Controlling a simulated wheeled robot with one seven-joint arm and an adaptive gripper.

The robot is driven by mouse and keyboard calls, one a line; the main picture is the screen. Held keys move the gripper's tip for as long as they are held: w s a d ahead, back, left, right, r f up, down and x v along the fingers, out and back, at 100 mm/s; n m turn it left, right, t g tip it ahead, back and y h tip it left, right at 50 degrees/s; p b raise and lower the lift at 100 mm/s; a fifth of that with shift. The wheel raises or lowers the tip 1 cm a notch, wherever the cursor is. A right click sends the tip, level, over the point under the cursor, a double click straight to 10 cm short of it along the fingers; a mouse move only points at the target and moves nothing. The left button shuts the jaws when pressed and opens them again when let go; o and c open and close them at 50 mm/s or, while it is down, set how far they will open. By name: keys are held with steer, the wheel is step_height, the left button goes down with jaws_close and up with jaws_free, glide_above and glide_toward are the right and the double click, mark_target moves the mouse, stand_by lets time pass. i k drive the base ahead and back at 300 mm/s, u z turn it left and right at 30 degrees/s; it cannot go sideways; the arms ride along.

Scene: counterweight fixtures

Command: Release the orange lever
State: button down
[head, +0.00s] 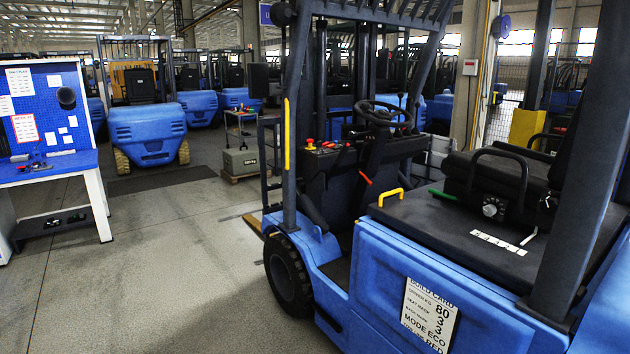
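A blue forklift (440,285) fills the right half of the head view. A yellow loop handle (391,195) stands on the front edge of the dark seat deck, right of the lever. A green handle (441,194) lies further right, by the seat base. My gripper is not in view.
Dark overhead-guard posts (293,120) and a thick right post (590,150) bound the cab. A console with a red button (310,143) lies left of the wheel. A blue workbench (50,165) stands at far left. Grey floor (170,260) between is clear.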

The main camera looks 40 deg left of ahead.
mark_target(360, 171)
steer(key=u, duration=1.6)
steer(key=i, duration=1.35)
steer(key=z, duration=0.65)
